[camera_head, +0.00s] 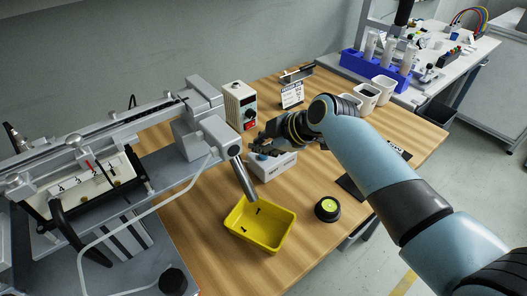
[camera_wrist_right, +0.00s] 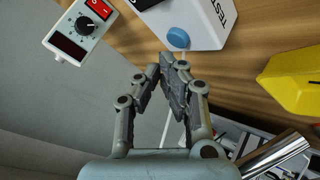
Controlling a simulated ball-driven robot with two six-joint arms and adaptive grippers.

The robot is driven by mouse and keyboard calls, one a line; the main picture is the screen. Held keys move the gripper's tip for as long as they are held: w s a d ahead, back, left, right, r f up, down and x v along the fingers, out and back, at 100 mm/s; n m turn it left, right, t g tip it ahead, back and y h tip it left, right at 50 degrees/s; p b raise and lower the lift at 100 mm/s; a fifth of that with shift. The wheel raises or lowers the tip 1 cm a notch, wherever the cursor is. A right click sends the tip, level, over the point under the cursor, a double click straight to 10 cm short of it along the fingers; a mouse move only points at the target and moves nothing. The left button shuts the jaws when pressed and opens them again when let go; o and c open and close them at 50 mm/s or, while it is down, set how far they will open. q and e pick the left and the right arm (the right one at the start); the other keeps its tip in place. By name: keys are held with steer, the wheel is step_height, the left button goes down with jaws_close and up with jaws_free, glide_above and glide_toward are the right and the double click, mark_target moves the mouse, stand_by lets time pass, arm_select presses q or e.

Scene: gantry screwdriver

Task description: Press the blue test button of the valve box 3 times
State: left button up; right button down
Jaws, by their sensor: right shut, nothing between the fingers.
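The valve box (camera_head: 272,168) is a small white box on the wooden table, under my right gripper. In the right wrist view the box (camera_wrist_right: 205,18) shows its TEST lettering and the round blue test button (camera_wrist_right: 178,39). My right gripper (camera_head: 258,147) is shut and empty, with its fingertips over the box's button end. In the wrist view the right fingertips (camera_wrist_right: 168,68) lie just below the button; a small gap shows in the picture, but I cannot tell the true distance. My left gripper is not in view.
A control box with dial and red switch (camera_head: 240,105) stands behind the valve box. A yellow bin (camera_head: 259,243) and the gantry's hanging metal screwdriver (camera_head: 243,180) are close in front. A round black and green object (camera_head: 327,208) sits to the right. White cups (camera_head: 366,98) stand farther back.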

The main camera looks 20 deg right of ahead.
mark_target(262, 157)
step_height(262, 157, up, 5)
steer(key=p, duration=0.4)
steer(key=shift+p, duration=0.3)
stand_by(1.9)
